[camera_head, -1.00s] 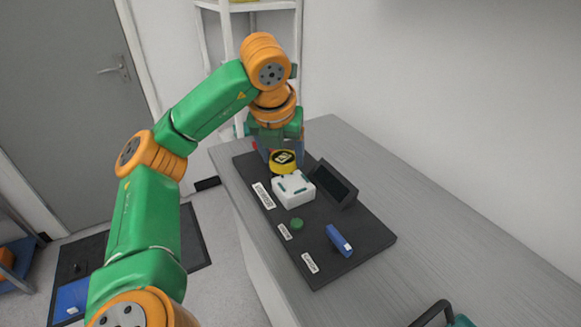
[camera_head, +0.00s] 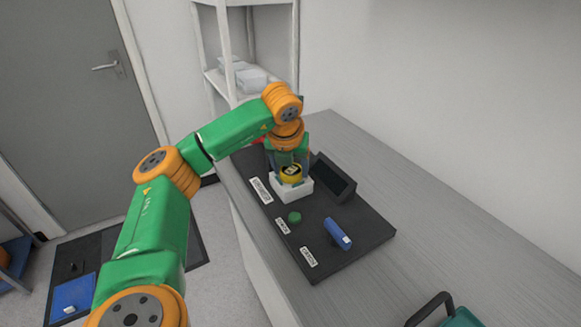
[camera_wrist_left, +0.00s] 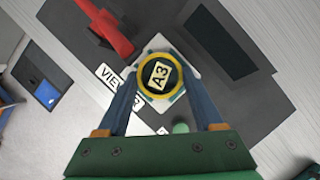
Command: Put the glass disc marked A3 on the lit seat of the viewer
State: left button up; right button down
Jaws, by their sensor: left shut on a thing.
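The glass disc marked A3 (camera_wrist_left: 159,76) has a yellow rim and a dark face with a pale label. In the head view the disc (camera_head: 291,174) is over the white viewer (camera_head: 281,192). My left gripper (camera_wrist_left: 160,82) is shut on the disc's rim, one finger on each side; it also shows in the head view (camera_head: 290,170). The viewer's white body (camera_wrist_left: 152,47) shows around the disc in the wrist view. The disc hides the seat, and I cannot tell whether it touches it. My right gripper is not in view.
The viewer stands on a black mat (camera_head: 338,255) on the grey bench (camera_head: 440,245). A dark screen (camera_head: 334,176) stands to its right. A green round piece (camera_head: 294,217) and a blue block (camera_head: 337,233) lie nearer. A red thing (camera_wrist_left: 110,32) shows beyond the viewer.

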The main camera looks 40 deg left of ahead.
pick_arm(q)
jog(key=o, duration=1.4)
jog(key=shift+r, duration=0.35)
jog(key=v, duration=0.5)
jog(key=shift+s+d+r, duration=0.1)
jog(key=shift+r, duration=0.2)
jog(key=p+v, duration=0.2)
jog(key=v, duration=0.4)
jog(key=shift+p, duration=0.4)
